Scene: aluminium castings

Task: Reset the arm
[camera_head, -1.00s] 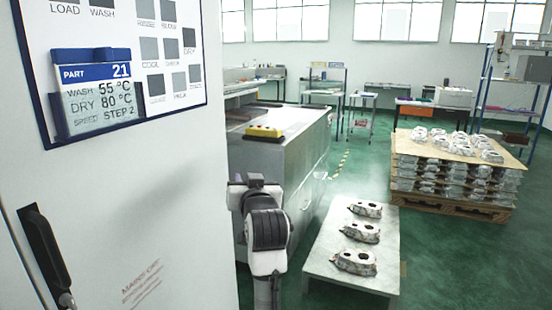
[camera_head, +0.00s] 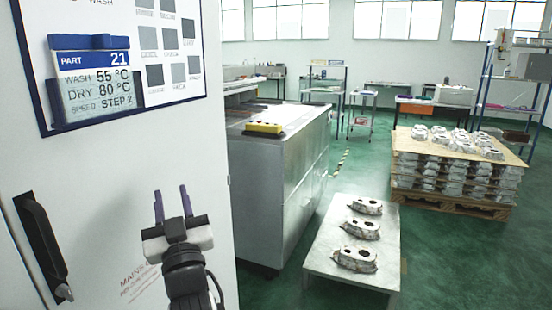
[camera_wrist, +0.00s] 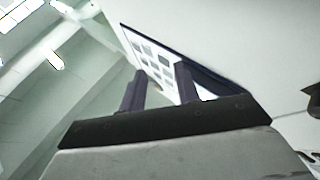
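My gripper (camera_head: 172,205) is in the lower left of the head view, in front of the white cabinet door (camera_head: 130,160). Its two dark fingers point upward and stand apart, with nothing between them. In the wrist view, my gripper (camera_wrist: 160,88) also shows its fingers parted and empty. Behind them there is the panel with grey squares (camera_wrist: 155,60) on the cabinet. My arm runs down from the gripper to the bottom edge of the head view.
A low table (camera_head: 350,250) holds three castings (camera_head: 356,258). A loaded pallet (camera_head: 450,208) stands farther right. Green floor (camera_head: 440,265) is open between them. The cabinet has a black handle (camera_head: 42,245).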

